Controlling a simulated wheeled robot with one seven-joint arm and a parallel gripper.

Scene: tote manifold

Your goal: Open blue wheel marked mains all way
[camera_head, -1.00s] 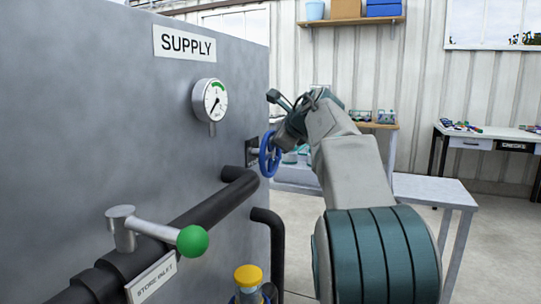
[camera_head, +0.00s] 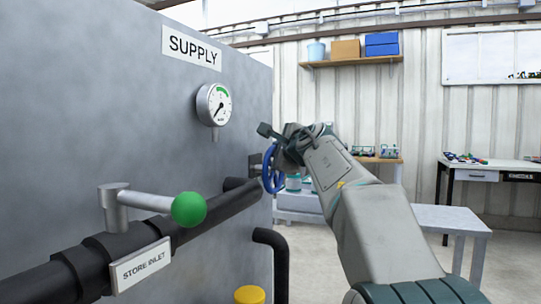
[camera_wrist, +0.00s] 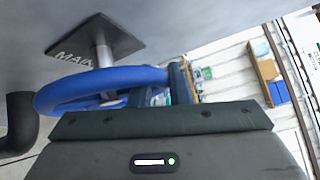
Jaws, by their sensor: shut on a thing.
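The blue wheel (camera_head: 271,172) stands out from the grey panel on a short stem. In the wrist view the blue wheel (camera_wrist: 95,88) is seen nearly edge-on, with its metal stem running to a dark plate (camera_wrist: 95,40) whose lettering shows as "MAIN", partly hidden. My gripper (camera_head: 276,152) is at the upper right of the wheel. In the wrist view my gripper (camera_wrist: 162,88) has its two fingers on either side of the right part of the rim and is shut on it. The fingers hide that part of the rim.
A pressure gauge (camera_head: 214,104) is on the panel under the SUPPLY sign (camera_head: 191,47). A green-knobbed lever (camera_head: 188,209) and black pipes (camera_head: 215,212) stand out at the front left. A yellow cap (camera_head: 249,295) is below. A grey bench (camera_head: 450,218) stands to the right.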

